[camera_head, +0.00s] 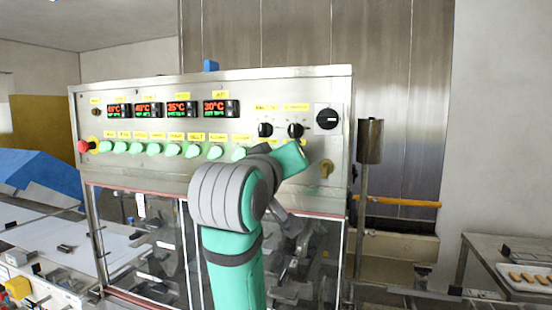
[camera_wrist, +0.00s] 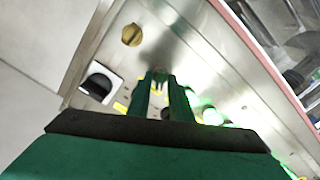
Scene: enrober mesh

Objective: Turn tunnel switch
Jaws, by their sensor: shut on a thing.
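The steel control panel (camera_head: 250,90) has a lower row of switches that glow green (camera_head: 190,151). My gripper (camera_wrist: 160,77) is at the right end of this row in the wrist view, its green fingers shut on a switch there, the tunnel switch by its place. The switch is mostly covered by the fingers, and its label cannot be read. In the head view my wrist hides both the gripper and that switch. A neighbouring switch glows green (camera_wrist: 212,116) just right of the fingers in the wrist view.
A black selector (camera_head: 327,118) and a yellow knob (camera_head: 326,168) sit at the panel's right. Two small black knobs (camera_head: 295,130) are above the row. A red emergency button (camera_head: 83,146) is at the far left. A metal post (camera_head: 369,145) stands right of the panel.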

